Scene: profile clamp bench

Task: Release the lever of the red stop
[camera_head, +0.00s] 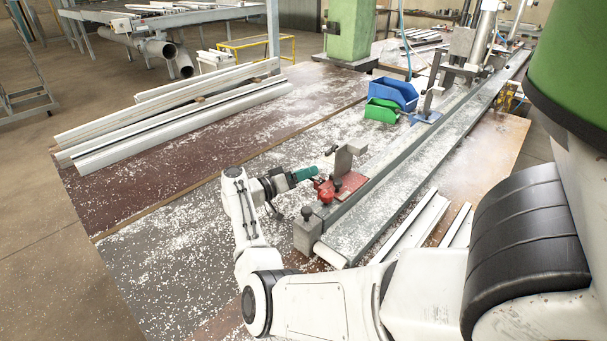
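The red stop (351,186) sits on the long grey rail near its front end, with an upright grey metal plate (343,160) on it. At its left side are a red clamp part and a dark knob; which of these parts is the lever is too small to tell. My gripper (311,175) reaches in from the left, its green-and-black end right beside the red stop. Its fingertips are too small and partly hidden, so I cannot tell whether they touch the lever or are open or shut.
The grey rail (420,157) runs to the back right, with a blue stop (428,117) farther along. Blue (394,93) and green bins (381,110) stand behind. White profiles (180,112) lie at left. White chips cover the bench; its left front is otherwise clear.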

